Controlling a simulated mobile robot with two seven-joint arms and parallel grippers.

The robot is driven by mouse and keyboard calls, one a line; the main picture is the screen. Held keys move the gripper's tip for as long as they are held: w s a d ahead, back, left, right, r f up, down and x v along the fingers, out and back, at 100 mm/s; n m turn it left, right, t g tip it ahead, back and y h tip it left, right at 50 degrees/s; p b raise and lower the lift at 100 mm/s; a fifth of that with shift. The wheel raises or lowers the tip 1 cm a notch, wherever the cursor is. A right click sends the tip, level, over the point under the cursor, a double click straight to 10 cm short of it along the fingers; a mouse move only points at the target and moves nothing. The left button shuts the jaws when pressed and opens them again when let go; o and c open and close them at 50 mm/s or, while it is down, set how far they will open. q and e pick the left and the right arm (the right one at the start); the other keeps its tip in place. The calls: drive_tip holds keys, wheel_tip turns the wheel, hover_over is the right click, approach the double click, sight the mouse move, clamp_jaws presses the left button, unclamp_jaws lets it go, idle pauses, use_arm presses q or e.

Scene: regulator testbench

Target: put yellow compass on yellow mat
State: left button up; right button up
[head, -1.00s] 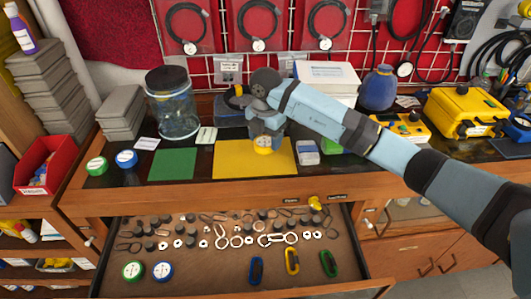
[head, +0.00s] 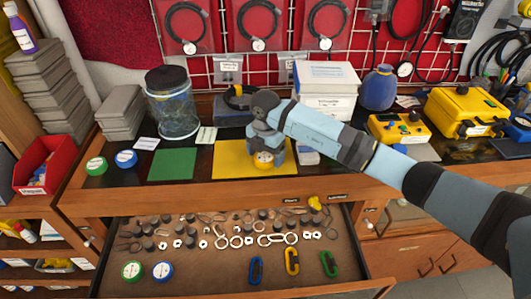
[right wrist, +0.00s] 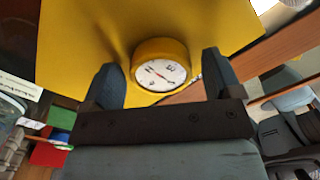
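The yellow compass (head: 263,160), with a white dial, sits face up on the yellow mat (head: 228,160), in from its front edge. My right gripper (head: 266,150) is over the mat with its fingers on either side of the compass. In the right wrist view the compass (right wrist: 162,66) lies between the two spread fingertips (right wrist: 160,80), with a small gap showing on each side. The yellow mat (right wrist: 80,45) spreads around and beyond it. My left gripper is not in view.
A green mat (head: 172,164) and a glass jar (head: 173,105) are to the left. A white box (head: 326,90) stands behind my right arm; a yellow tester (head: 398,127) is to the right. Below, an open drawer (head: 210,270) holds small parts, carabiners and green and blue compasses.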

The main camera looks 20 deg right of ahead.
sight(266, 155)
wheel_tip(266, 155, up, 12)
drive_tip(key=shift+r, duration=0.2)
idle(0.5)
drive_tip(key=shift+f, duration=0.1)
idle(0.3)
